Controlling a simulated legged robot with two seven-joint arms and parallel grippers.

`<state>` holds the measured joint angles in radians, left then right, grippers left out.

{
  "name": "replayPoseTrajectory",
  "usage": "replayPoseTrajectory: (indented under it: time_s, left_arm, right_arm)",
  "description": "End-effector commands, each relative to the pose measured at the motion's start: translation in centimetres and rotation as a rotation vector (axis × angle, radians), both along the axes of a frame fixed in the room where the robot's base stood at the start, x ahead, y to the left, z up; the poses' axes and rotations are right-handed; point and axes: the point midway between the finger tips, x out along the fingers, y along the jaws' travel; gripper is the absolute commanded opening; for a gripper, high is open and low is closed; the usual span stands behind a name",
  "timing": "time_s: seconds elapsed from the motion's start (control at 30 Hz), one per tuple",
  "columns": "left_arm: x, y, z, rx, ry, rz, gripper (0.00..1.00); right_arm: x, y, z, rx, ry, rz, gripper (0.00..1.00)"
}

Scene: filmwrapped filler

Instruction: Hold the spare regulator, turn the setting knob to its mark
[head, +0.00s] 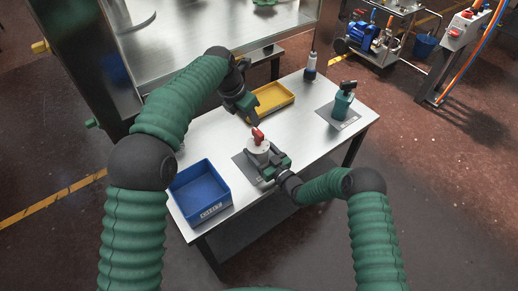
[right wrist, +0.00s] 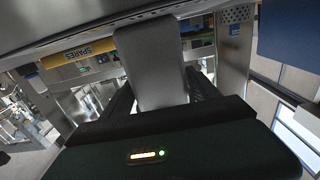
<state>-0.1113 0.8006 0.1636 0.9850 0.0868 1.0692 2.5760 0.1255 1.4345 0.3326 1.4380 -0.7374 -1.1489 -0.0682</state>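The regulator (head: 257,148) is a pale round body with a red setting knob (head: 258,134) on top. It is upright over a grey mat (head: 242,164) on the steel table. My right gripper (head: 266,167) is at its lower body from the front right. In the right wrist view a grey block, seemingly part of the regulator (right wrist: 150,65), fills the space between the fingers (right wrist: 155,95). My left gripper (head: 252,119) points down just above and behind the red knob, seemingly apart from it. Its finger opening is too small to read. The knob's mark cannot be made out.
A blue bin (head: 213,209) stands at the table's front left. A yellow tray (head: 270,108) lies behind the regulator; its SPARES label (right wrist: 90,50) shows in the right wrist view. A bottle (head: 310,67) and a teal tool (head: 342,104) stand farther right. The table's right front is clear.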

Motion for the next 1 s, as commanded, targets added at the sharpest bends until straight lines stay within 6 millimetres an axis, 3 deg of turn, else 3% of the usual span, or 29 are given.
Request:
replayPoseTrajectory:
  time_s: [0.07,0.5,0.63,0.67,1.0]
  left_arm:
    - [0.00,-0.01,0.00,0.000,0.000,0.000,0.36]
    - [-0.01,-0.18,0.01,0.001,0.000,0.000,0.36]
    - [0.00,-0.17,0.00,0.001,0.000,0.000,0.36]
    - [0.00,-0.16,0.00,0.001,0.000,0.000,0.36]
    - [0.01,-0.17,-0.01,0.001,0.000,0.000,0.36]
  right_arm:
    - [-0.01,0.00,0.01,0.000,0.000,0.000,0.58]
    - [-0.02,-0.18,-0.01,0.001,0.000,0.000,0.01]
    - [-0.01,-0.19,-0.02,0.001,0.000,-0.001,0.00]
    - [-0.01,-0.19,-0.02,0.001,0.001,-0.001,0.54]
    - [-0.01,-0.13,-0.02,0.001,0.000,0.000,0.09]
